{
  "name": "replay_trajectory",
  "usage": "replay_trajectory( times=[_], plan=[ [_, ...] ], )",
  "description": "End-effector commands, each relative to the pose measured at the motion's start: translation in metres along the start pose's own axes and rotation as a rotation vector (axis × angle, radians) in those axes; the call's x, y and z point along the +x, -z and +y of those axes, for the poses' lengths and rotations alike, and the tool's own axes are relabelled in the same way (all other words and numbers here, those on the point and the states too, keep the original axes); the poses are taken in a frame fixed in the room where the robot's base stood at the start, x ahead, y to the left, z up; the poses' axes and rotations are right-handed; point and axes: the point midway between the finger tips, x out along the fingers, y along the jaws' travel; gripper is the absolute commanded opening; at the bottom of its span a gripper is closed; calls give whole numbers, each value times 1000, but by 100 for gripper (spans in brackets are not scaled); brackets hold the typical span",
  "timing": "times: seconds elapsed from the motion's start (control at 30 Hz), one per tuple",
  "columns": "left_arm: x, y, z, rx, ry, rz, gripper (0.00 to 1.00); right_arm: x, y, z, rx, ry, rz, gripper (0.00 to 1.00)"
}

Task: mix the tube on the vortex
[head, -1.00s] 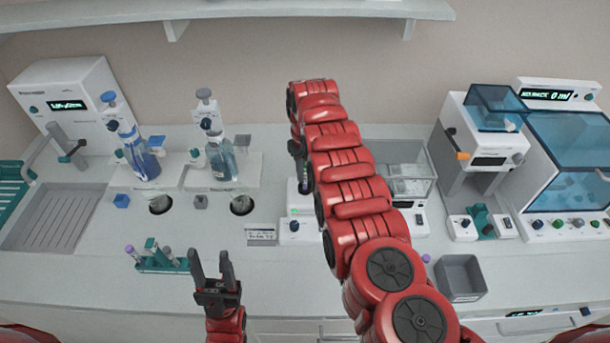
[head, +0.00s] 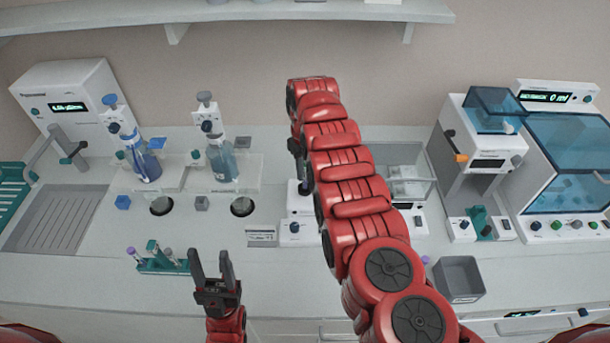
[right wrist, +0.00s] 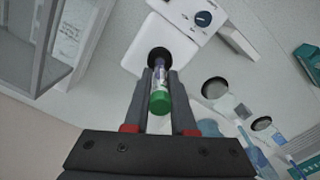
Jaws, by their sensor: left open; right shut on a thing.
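The tube (right wrist: 159,84), with a green cap, is between the fingers of my right gripper (right wrist: 160,76), which is shut on it. In the right wrist view its far end meets the black cup (right wrist: 159,56) of the white vortex (right wrist: 143,47); I cannot tell how firmly it presses there. In the head view the vortex (head: 294,227) stands mid-bench, partly hidden behind my right arm, and the held tube cannot be made out. My left gripper (head: 215,268) is open and empty above the bench's front, beside the green tube rack (head: 162,266).
Two dispenser bottles (head: 147,166) stand at the left behind round openings. A glass-walled balance (head: 407,185) is just right of my right arm. A grey bin (head: 459,278) and machines with blue lids (head: 494,106) are further right. The front middle of the bench is clear.

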Motion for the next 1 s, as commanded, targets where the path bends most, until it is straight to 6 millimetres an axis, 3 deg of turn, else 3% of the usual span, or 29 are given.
replay_trajectory(
  times=[0.33, 0.6, 1.0],
  plan=[
    [17, 3, -1, 0, 0, 0, 50, -33, 0, 0, 1, 0, 0, 0],
    [16, 3, -1, 0, 0, 0, 50, -53, 0, 0, 0, 0, 0, 0],
    [16, 3, -1, 0, 0, 0, 50, -55, 0, 0, 0, 0, 0, 0]
  ],
)
